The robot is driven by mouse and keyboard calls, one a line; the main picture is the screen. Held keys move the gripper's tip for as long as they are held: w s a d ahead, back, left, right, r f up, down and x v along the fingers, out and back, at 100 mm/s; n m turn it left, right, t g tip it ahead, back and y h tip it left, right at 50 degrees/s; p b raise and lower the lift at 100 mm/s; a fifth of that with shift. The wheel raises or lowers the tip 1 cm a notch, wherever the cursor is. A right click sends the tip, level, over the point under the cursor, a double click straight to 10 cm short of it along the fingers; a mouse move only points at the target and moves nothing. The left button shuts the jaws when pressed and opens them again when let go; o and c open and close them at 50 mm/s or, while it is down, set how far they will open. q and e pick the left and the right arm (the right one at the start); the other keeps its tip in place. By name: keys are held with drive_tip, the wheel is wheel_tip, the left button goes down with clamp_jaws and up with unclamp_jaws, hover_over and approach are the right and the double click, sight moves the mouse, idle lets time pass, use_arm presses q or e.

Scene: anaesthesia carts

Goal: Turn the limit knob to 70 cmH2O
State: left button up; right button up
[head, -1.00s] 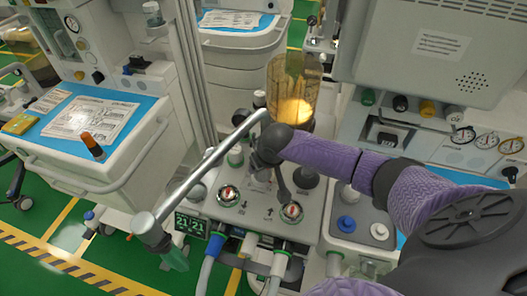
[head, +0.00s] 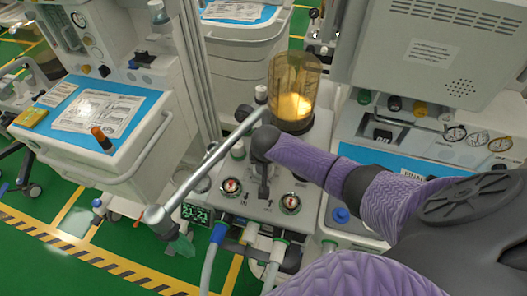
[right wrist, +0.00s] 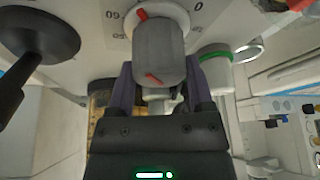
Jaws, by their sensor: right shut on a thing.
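The limit knob (right wrist: 158,50) is a grey ribbed knob with red marks, on a white dial face with printed numbers around it, seen upside down in the right wrist view. The numbers are only partly legible, so I cannot tell its setting. My right gripper (right wrist: 160,88) is shut on the knob, with one purple-grey finger on each side. In the head view the right gripper (head: 263,188) reaches down to the machine's panel (head: 222,207), and the wrist hides the knob. My left gripper is not in view.
A slanted metal arm (head: 205,170) runs just left of my gripper. An amber canister (head: 294,95) stands behind it. A black disc (right wrist: 40,32) sits beside the knob.

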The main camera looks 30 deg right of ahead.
drive_tip(key=o, duration=1.3)
drive_tip(key=shift+c, duration=0.2)
drive_tip(key=p+v, duration=0.5)
drive_tip(key=v, duration=0.5)
drive_tip(key=shift+s+a+f, duration=0.1)
